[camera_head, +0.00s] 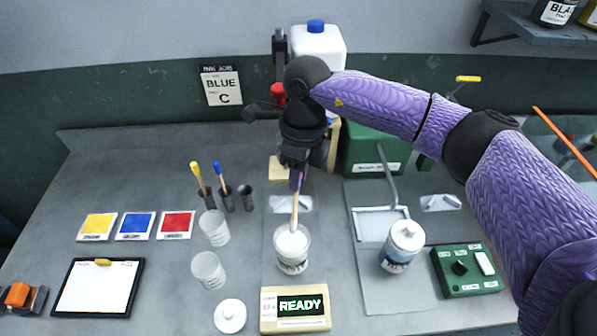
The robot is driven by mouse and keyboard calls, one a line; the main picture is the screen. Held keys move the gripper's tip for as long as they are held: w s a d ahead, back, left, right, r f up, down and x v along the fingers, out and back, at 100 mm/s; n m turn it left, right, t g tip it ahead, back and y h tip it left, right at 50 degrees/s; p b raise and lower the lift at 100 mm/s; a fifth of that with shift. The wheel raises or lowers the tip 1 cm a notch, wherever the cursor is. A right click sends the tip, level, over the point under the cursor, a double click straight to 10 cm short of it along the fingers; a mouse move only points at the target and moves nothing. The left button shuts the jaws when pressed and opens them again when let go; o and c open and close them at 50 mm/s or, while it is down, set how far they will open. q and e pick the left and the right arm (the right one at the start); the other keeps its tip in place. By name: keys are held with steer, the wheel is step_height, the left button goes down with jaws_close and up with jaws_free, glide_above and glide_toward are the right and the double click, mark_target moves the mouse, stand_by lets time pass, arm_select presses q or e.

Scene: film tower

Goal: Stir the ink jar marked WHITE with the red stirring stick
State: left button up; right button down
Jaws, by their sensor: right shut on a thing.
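My right gripper (297,178) reaches in from the right and is shut on a stirring stick (294,214), held almost upright. The stick's visible shaft is pale tan; its upper end is hidden in the gripper, so I cannot see its handle colour. The stick's lower end is inside an open jar of white ink (292,264), below the gripper. The dark print on the jar's front is too small to read. My left gripper is not in view.
Left of the jar are two clear cups (214,228) (208,270), a white round lid (230,316) and dark holders with yellow (197,178) and blue (218,172) sticks. A READY display (299,307) stands in front.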

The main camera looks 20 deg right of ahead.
steer(key=shift+r, duration=0.1)
steer(key=shift+r+p, duration=0.35)
step_height(320, 180, up, 4)
steer(key=p, duration=0.3)
steer(key=shift+r, duration=0.2)
steer(key=shift+f, duration=0.15)
steer(key=shift+f, duration=0.1)
